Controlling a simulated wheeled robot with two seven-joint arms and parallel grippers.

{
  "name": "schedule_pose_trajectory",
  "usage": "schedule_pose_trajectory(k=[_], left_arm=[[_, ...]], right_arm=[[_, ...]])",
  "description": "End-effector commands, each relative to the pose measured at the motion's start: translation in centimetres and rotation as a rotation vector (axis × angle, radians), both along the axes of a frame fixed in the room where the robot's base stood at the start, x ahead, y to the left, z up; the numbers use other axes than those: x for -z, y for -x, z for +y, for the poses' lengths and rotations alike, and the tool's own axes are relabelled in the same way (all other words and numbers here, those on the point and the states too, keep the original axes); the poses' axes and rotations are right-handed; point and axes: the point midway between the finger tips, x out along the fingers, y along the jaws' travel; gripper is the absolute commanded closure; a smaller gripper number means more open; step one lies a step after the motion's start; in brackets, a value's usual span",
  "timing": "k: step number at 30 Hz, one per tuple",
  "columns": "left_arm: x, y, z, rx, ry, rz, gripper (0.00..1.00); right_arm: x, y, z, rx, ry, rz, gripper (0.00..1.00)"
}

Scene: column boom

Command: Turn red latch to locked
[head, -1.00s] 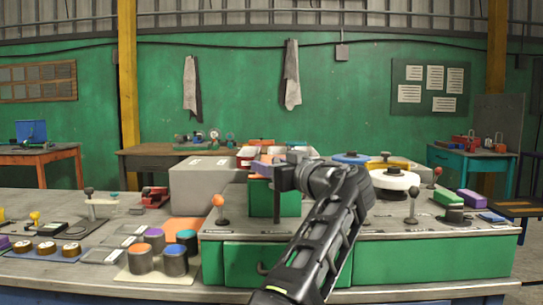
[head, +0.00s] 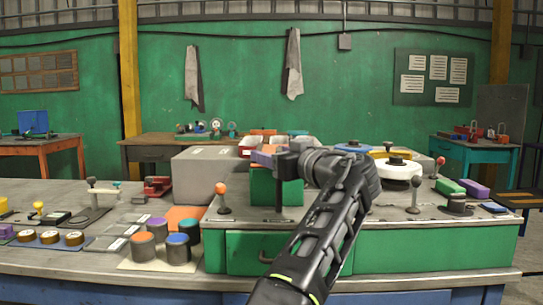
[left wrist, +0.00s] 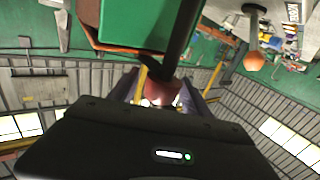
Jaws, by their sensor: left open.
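A red knob (left wrist: 163,92) on a dark rod shows between the fingers of my left gripper in the left wrist view. I take it for the red latch. In the head view the gripper hides the knob, and a dark upright rod (head: 278,196) shows below the fingers. My left gripper (head: 280,164) is open, with its fingers on either side of the knob; I cannot tell whether they touch it. A green block (head: 262,187) stands right behind the rod. My right gripper is not in view.
An orange-knobbed lever (head: 221,189) stands left of the gripper on the green console (head: 440,240). A white handwheel (head: 399,170) and a red-knobbed lever (head: 440,161) stand to the right. A grey box (head: 200,175) and several cans are on the left.

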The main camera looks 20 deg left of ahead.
Motion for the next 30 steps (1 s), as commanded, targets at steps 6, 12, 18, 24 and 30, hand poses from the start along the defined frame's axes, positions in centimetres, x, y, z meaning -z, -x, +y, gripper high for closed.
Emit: schedule_pose_trajectory(k=[6,12,18,24,30], left_arm=[[0.3,2.0,-2.4,0.002,-0.001,-0.001,0.44],[0.1,4.1,-4.7,0.002,-0.001,-0.001,0.44],[0.0,4.8,-5.4,-0.002,0.001,-0.001,0.44],[0.0,4.8,-5.4,-0.002,0.0,0.0,0.44],[0.0,4.7,-5.4,-0.001,0.0,0.0,0.44]], right_arm=[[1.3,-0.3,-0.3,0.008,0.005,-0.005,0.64],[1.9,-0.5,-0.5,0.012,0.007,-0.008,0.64],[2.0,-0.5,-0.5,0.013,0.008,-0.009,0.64],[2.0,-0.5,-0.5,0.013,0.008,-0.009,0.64],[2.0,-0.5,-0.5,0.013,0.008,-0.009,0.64]])
